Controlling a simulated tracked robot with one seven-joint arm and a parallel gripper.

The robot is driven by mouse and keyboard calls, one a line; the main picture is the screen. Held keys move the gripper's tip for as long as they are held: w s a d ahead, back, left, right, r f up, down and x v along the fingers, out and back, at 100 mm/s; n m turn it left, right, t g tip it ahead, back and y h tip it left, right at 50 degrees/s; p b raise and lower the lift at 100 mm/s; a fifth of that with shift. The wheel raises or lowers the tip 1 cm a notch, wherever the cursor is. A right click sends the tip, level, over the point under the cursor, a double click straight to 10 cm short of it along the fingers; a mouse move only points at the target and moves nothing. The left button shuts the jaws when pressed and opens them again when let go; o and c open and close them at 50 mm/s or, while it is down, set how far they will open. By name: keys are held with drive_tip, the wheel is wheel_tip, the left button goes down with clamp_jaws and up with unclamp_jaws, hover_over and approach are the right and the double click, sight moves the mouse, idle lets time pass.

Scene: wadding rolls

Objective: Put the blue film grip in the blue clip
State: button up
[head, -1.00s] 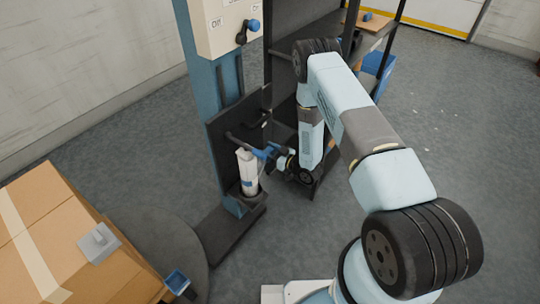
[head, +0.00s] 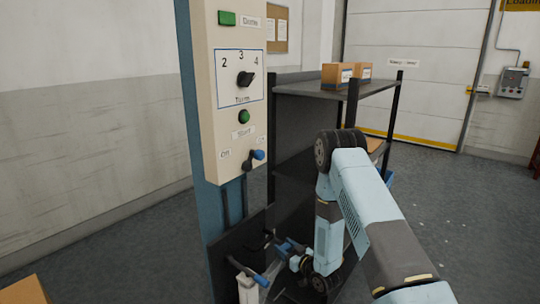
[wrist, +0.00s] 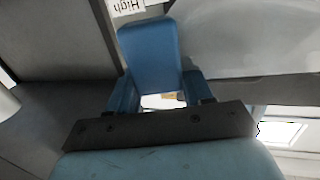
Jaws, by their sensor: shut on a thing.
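My gripper (wrist: 157,82) is shut on a blue block (wrist: 150,45), which stands out between its two blue fingers in the wrist view. I cannot tell for sure from its shape that this is the film grip. In the head view my gripper (head: 288,248) is low by the machine column, beside a grey lever with a blue end (head: 261,280). What it holds is too small to make out there. I cannot make out the blue clip in either present view.
The machine's cream control panel (head: 240,90) stands on a blue column (head: 201,130) left of my arm. The top of a white roll (head: 247,289) shows below the lever. A dark shelf (head: 320,89) with cartons stands behind. Open floor (head: 450,215) lies to the right.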

drive_tip(key=d+r+m+t+h, duration=0.2)
drive_tip(key=d+r+m+h, duration=0.25)
drive_tip(key=d, duration=0.35)
drive_tip(key=d+r+m+t+h, duration=0.25)
drive_tip(key=d+r+h, duration=0.3)
drive_tip(key=d, duration=0.35)
drive_tip(key=s+f, duration=0.5)
drive_tip(key=f, duration=0.2)
drive_tip(key=shift+s+m+g+h, duration=0.2)
drive_tip(key=shift+m+g+h, duration=0.1)
drive_tip(key=shift+g+h, duration=0.15)
